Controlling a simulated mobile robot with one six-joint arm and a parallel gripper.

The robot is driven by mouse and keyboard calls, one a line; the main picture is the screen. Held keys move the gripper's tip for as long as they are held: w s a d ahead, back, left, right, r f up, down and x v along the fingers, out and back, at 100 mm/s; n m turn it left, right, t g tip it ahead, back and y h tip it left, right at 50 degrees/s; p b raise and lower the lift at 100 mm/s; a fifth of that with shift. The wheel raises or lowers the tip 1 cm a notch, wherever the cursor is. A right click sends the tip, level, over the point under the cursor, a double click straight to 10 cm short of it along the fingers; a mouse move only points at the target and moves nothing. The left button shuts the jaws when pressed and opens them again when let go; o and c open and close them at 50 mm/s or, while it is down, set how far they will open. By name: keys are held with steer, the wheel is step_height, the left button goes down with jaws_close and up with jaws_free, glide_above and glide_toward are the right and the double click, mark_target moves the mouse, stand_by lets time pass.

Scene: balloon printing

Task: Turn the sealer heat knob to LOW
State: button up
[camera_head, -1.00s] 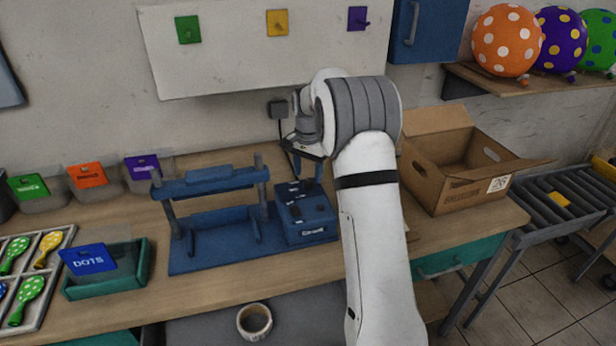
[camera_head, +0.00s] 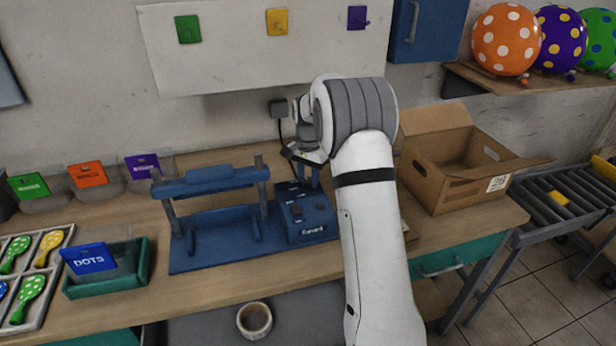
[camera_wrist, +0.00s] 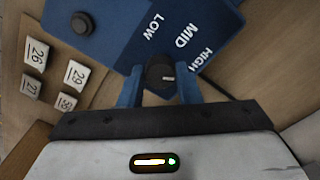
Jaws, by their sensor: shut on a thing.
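The blue heat sealer (camera_head: 215,250) stands on the workbench in the head view, with its control box (camera_head: 310,232) at the right end. In the wrist view, the black heat knob (camera_wrist: 160,68) sits on the blue panel (camera_wrist: 125,30) beside the printed words LOW, MID and HIGH. A small pale mark shows on the knob's near right part; I cannot tell exactly which word it indicates. My gripper (camera_wrist: 160,85) has its blue fingers on both sides of the knob, shut on it. In the head view my gripper (camera_head: 313,178) is at the box's back, and its fingertips are partly hidden.
Another black knob (camera_wrist: 82,23) is on the panel. Numbered tags (camera_wrist: 76,76) lie beside it. An open cardboard box (camera_head: 450,185) stands to the right. A green tray with a DOTS card (camera_head: 90,258) is at left.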

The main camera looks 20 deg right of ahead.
steer(key=shift+n, duration=0.4)
steer(key=shift+c, duration=0.3)
steer(key=n, duration=0.4)
steer(key=shift+n, duration=0.3)
steer(key=n, duration=0.6)
steer(key=shift+d+b, duration=0.1)
steer(key=shift+b, duration=0.25)
steer(key=n, duration=0.6)
steer(key=shift+n, duration=0.4)
steer(key=n, duration=0.5)
steer(key=shift+w+n, duration=0.1)
steer(key=shift+n, duration=0.2)
steer(key=shift+r, duration=0.1)
steer(key=o, duration=1)
steer(key=shift+c, duration=0.2)
